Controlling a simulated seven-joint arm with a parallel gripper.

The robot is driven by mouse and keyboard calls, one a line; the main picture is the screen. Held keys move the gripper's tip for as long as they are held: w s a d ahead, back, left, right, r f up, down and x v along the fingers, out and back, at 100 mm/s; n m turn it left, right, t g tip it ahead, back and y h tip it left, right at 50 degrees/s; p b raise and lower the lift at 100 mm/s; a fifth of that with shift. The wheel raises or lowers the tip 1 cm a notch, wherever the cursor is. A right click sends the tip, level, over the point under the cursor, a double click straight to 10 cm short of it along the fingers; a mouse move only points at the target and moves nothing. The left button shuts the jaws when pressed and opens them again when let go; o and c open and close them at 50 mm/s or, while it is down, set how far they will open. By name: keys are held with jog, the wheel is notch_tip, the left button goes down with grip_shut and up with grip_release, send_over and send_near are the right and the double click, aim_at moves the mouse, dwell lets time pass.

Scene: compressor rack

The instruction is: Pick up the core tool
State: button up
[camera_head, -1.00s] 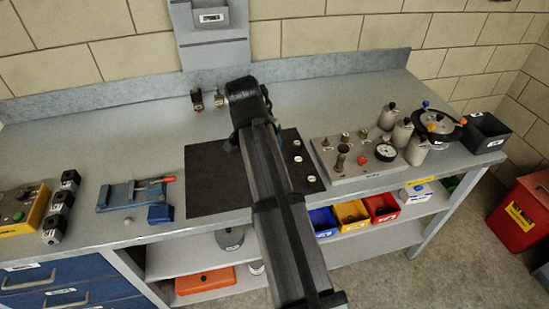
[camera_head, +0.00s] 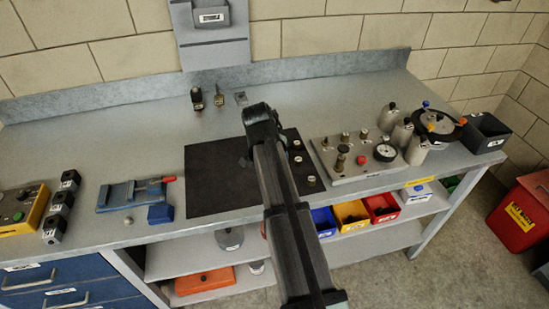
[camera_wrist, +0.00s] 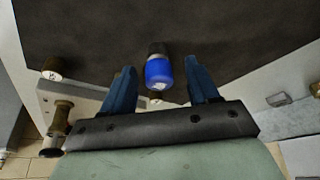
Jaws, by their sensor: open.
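A short cylinder with a blue body and a dark end, likely the core tool (camera_wrist: 158,73), shows on the dark mat in the wrist view. My gripper (camera_wrist: 157,82) is open, with one blue finger on each side of the cylinder. The fingers look apart from it, with a gap on both sides. I cannot tell how high the fingers are above the mat. In the head view my arm hides most of the gripper and the cylinder.
The dark mat (camera_head: 212,180) lies mid-bench. To its right stands a grey fitting panel (camera_head: 345,168) with a gauge, then grey bottles (camera_head: 402,133). Small fittings (camera_head: 219,97) stand at the back. A blue vise-like tool (camera_head: 130,196) lies left. Open bench lies behind the mat.

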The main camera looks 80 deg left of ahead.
jog(key=shift+w+f, duration=0.1)
jog(key=shift+f, duration=0.15)
jog(key=shift+c, duration=0.4)
grip_shut()
